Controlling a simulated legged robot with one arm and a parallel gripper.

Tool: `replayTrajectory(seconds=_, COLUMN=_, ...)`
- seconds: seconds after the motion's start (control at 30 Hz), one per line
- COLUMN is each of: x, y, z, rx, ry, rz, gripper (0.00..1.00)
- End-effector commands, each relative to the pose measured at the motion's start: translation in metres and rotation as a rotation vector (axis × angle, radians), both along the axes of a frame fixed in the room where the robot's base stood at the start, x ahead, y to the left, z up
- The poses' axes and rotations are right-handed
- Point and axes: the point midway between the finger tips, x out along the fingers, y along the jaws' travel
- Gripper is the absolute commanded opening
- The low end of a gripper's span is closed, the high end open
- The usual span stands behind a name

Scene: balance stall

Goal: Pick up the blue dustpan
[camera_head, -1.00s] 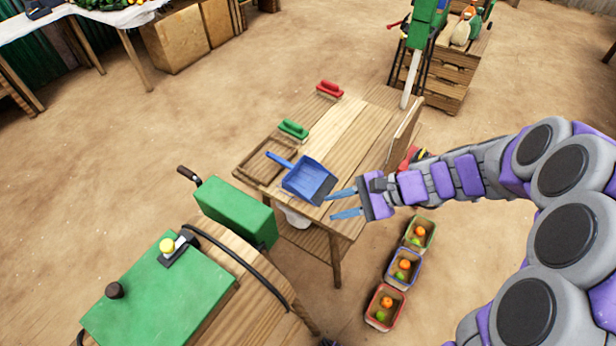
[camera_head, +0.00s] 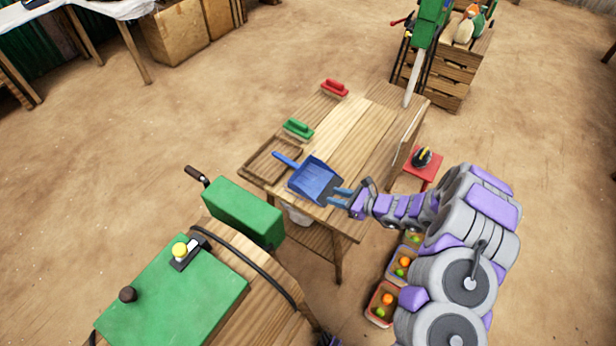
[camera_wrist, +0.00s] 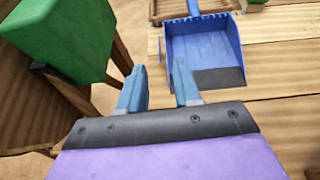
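The blue dustpan (camera_head: 315,181) lies on the wooden table (camera_head: 352,140), its open edge towards my gripper and its handle pointing to the upper left. In the wrist view the dustpan (camera_wrist: 203,48) is ahead and right of centre, with its handle at the top edge. My gripper (camera_head: 338,197) is at the dustpan's open edge. In the wrist view its two blue fingers (camera_wrist: 160,85) are apart with nothing between them. The right finger's tip appears close to the dustpan's left front corner; I cannot tell whether they touch.
A green brush (camera_head: 298,129) and a red brush (camera_head: 335,89) lie farther along the table. A shallow wooden tray (camera_head: 268,163) is beside the dustpan's handle. A green box-shaped machine part (camera_head: 243,212) stands left of the table. Fruit boxes (camera_head: 381,303) are on the ground below my arm.

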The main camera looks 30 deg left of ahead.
Motion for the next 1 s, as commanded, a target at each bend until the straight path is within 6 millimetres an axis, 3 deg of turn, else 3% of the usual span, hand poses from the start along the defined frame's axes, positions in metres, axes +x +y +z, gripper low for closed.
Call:
replayTrajectory(seconds=0.13, x=0.004, y=-0.007, z=-0.011, rx=-0.001, ry=0.019, rz=-0.032, gripper=0.33)
replayTrajectory(seconds=0.23, x=0.005, y=-0.001, z=-0.016, rx=0.002, ry=0.022, rz=-0.033, gripper=0.33)
replayTrajectory(seconds=0.7, x=0.011, y=0.089, z=-0.055, rx=-0.008, ry=0.021, rz=-0.031, gripper=0.33)
replayTrajectory(seconds=1.0, x=0.014, y=0.101, z=-0.060, rx=0.003, ry=0.022, rz=-0.034, gripper=0.33)
